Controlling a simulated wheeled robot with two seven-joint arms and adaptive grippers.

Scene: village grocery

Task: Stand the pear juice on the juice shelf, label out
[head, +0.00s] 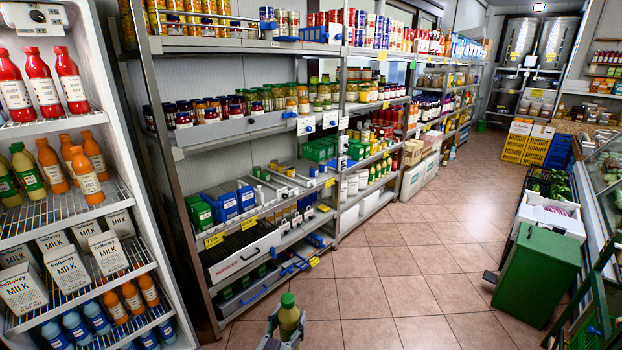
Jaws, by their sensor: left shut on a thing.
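Red juice bottles (42,86) stand on the shelf above. My right gripper is not in view.
Milk cartons (66,268) fill the fridge shelf below, with orange and blue bottles at the bottom. A long metal rack (195,135) of jars and tins runs beyond the fridge. A green bin (537,275) stands at right. The tiled floor between is clear.

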